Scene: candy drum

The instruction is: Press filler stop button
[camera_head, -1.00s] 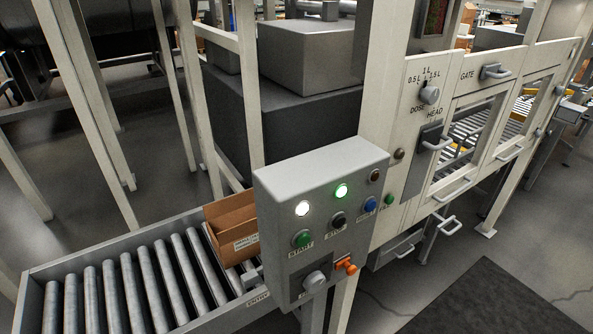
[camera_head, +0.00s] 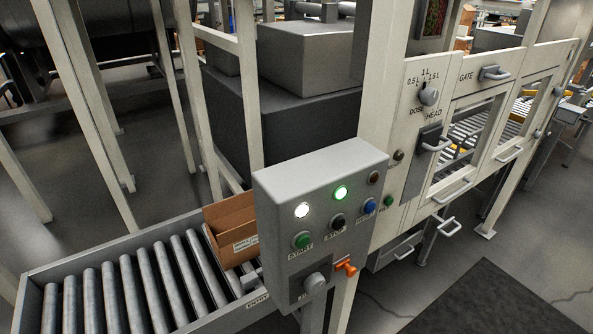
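A grey control box (camera_head: 322,164) stands at the centre of the head view. The black stop button (camera_head: 337,221) sits on its front, between the green start button (camera_head: 302,240) and a blue button (camera_head: 369,205). Above the buttons a white lamp (camera_head: 302,210) and a green lamp (camera_head: 341,193) are lit, and a brown lamp (camera_head: 374,178) looks dark. A grey knob (camera_head: 315,284) and an orange handle (camera_head: 345,267) are lower on the box. Neither of my grippers is in view.
A roller conveyor (camera_head: 130,285) runs in from the left, with an open cardboard box (camera_head: 232,228) on it beside the control box. A cream machine front with a dose knob (camera_head: 429,96) and gate handles (camera_head: 495,73) stands to the right. A dark mat (camera_head: 480,300) lies on the floor.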

